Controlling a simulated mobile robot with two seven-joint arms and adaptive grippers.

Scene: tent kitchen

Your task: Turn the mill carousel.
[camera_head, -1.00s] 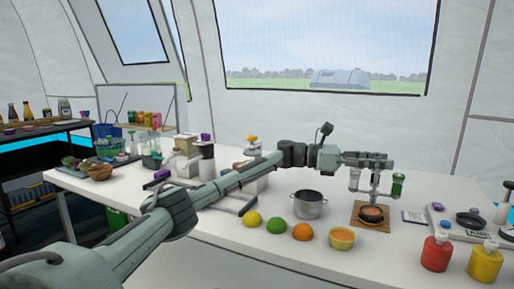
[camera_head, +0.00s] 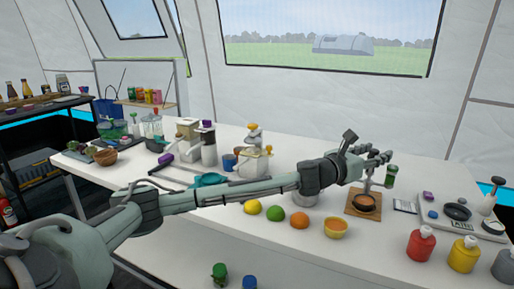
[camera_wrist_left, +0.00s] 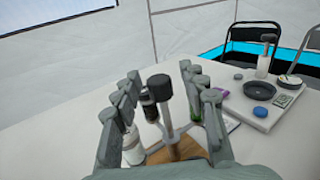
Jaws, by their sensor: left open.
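The mill carousel has a central post with a dark knob (camera_wrist_left: 159,88) on top. A green mill (camera_head: 391,175) hangs at its right side and also shows in the left wrist view (camera_wrist_left: 196,108). A black mill (camera_wrist_left: 148,106) and a whitish mill (camera_wrist_left: 132,146) are at its left in the wrist view. It stands on a wooden board (camera_head: 352,208). My left gripper (camera_head: 376,156) is open at the carousel's top. In the wrist view its fingers (camera_wrist_left: 162,76) lie either side of the post; contact cannot be told. My right gripper is out of view.
A tray with a dark pan (camera_head: 457,210) stands right. Red (camera_head: 421,245) and yellow (camera_head: 463,255) bottles stand front right.

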